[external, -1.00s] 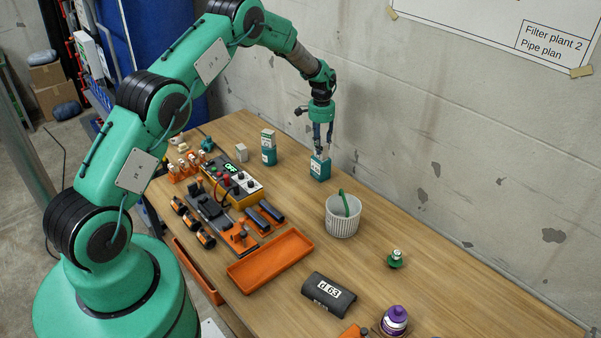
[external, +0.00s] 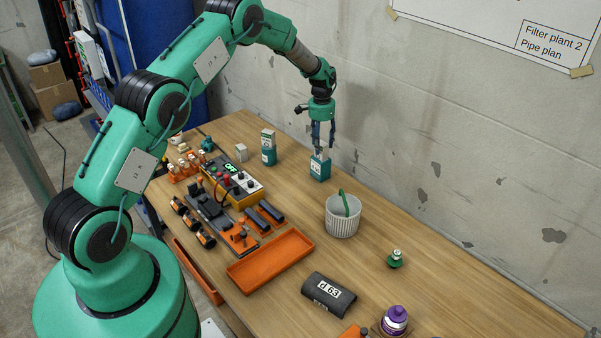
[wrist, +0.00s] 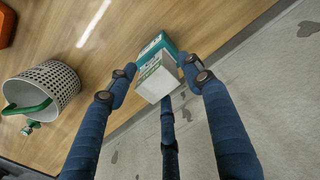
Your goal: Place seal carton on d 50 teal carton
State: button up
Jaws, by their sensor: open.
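A small white carton with a green-marked face (external: 318,158) sits on top of a teal carton (external: 320,172) near the wall. I take the white one as the seal carton; the lettering is too small to read. In the wrist view the white carton (wrist: 157,82) covers part of the teal carton (wrist: 152,47) and looks slightly turned relative to it. My gripper (external: 322,149) is open just above, pointing down. In the wrist view its dark blue fingers (wrist: 160,72) are spread around the white carton, with gaps at the sides.
A white perforated basket (external: 342,220) with a green item stands close by. An orange tray (external: 270,260) lies in front. The wall is close behind the cartons.

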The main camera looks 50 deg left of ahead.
notch_tip(320, 180, up, 11)
dwell(0.5)
jog(key=shift+r, duration=0.15)
dwell(0.6)
notch_tip(320, 180, up, 17)
jog(key=t, duration=0.1)
send_over(321, 143)
jog(key=s+d, duration=0.6)
jog(key=s, duration=0.1)
jog(key=s+d+r+t, duration=0.1)
jog(key=s+d+r, duration=0.3)
jog(key=s+r, duration=0.3)
jog(key=s+d+r+t, duration=0.1)
jog(key=s+d+r, duration=0.3)
jog(key=s+r, duration=0.35)
jog(key=s+d+r+t, duration=0.1)
jog(key=s+d+r, duration=0.15)
jog(key=s, duration=0.65)
jog(key=s+d+r, duration=0.2)
jog(key=s+d, duration=0.2)
jog(key=s, duration=0.5)
jog(key=s+d+f, duration=0.1)
jog(key=s, duration=0.7)
jog(key=s+d+f+t, duration=0.1)
jog(key=s+f, duration=0.1)
jog(key=s, duration=0.6)
jog(key=shift+s+d+f+t, duration=0.15)
jog(key=shift+s+d+t, duration=0.15)
jog(key=shift+d, duration=0.05)
